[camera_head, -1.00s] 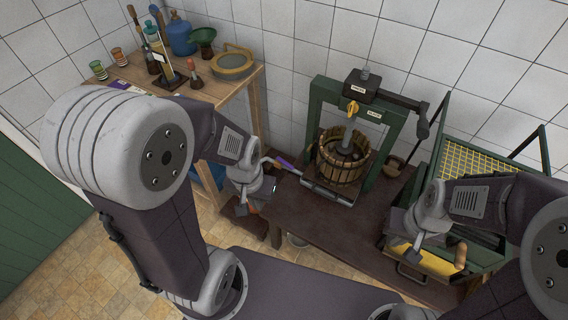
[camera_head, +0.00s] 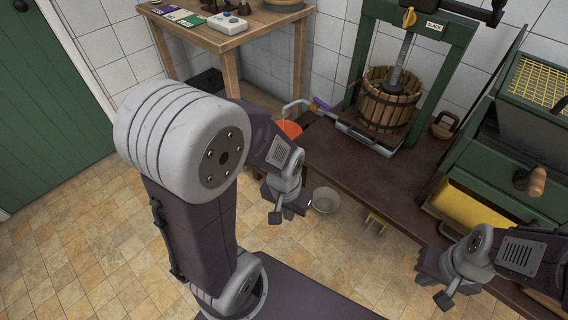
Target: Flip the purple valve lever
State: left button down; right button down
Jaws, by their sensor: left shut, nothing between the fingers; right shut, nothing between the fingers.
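The purple valve lever (camera_head: 321,103) sits on the grey spout pipe at the left front corner of the press tray (camera_head: 366,137). It is small, and its exact setting is hard to tell. My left gripper (camera_head: 275,216) is shut and empty, in front of and below the lever, apart from it. My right gripper (camera_head: 444,300) is shut and empty at the lower right, in front of the bench, far from the lever.
The slatted press basket (camera_head: 385,105) stands in a green frame on the dark bench (camera_head: 345,170). An orange bucket (camera_head: 289,128) is below the spout. A metal bowl (camera_head: 326,199) is on the floor. A green machine with a yellow bin (camera_head: 468,209) stands at right. Tiled floor is open at left.

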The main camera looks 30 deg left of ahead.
aim_at(316, 101)
jog(key=i+j+z, duration=0.35)
jog(key=j, duration=0.25)
jog(key=i+j+z, duration=0.2)
jog(key=j+z, duration=0.15)
jog(key=j, duration=0.3)
jog(key=i+j+z, duration=0.2)
jog(key=j, duration=0.15)
